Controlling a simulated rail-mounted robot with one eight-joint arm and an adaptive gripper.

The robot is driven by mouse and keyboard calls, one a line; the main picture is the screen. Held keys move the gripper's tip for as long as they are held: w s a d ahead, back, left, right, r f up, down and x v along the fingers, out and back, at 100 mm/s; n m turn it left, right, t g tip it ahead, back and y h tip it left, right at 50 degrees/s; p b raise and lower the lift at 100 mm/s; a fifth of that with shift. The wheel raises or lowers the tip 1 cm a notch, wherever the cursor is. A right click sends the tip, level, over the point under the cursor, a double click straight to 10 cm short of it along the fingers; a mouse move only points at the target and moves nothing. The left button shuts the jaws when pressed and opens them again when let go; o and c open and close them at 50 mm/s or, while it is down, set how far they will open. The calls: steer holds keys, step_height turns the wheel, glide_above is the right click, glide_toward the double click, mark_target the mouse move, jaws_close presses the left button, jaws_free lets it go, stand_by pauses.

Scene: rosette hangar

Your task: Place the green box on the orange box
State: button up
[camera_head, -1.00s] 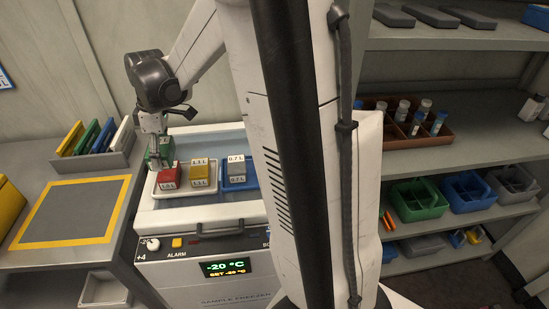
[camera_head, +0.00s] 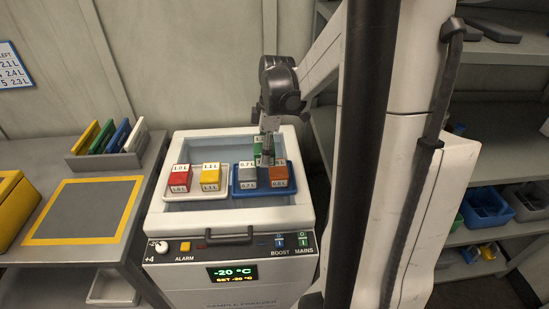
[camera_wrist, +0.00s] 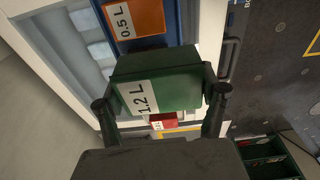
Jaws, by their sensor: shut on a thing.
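The green box (camera_head: 257,146), labelled 1.2 L in the wrist view (camera_wrist: 160,80), is between the fingers of my gripper (camera_head: 266,150). My gripper is shut on it and holds it at the back of the blue tray (camera_head: 240,191). The orange box (camera_head: 279,177) sits in the right part of that tray, in front of and slightly right of the green box. In the wrist view the orange box (camera_wrist: 135,18), labelled 0.5 L, shows just beyond the green box. The fingers hide part of the green box in the head view.
A grey box (camera_head: 247,176) stands left of the orange box in the blue tray. A white tray (camera_head: 196,194) with a red box (camera_head: 180,179) and a yellow box (camera_head: 211,178) lies to the left. The trays sit in the freezer (camera_head: 215,225). A yellow-framed mat (camera_head: 84,212) is clear.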

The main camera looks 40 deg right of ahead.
glide_above(277, 167)
step_height(277, 167, down, 3)
steer(key=shift+s+d+f, duration=0.15)
steer(key=shift+f, duration=1.95)
steer(key=shift+f, duration=0.15)
steer(key=o, duration=1.3)
steer(key=shift+c, duration=0.2)
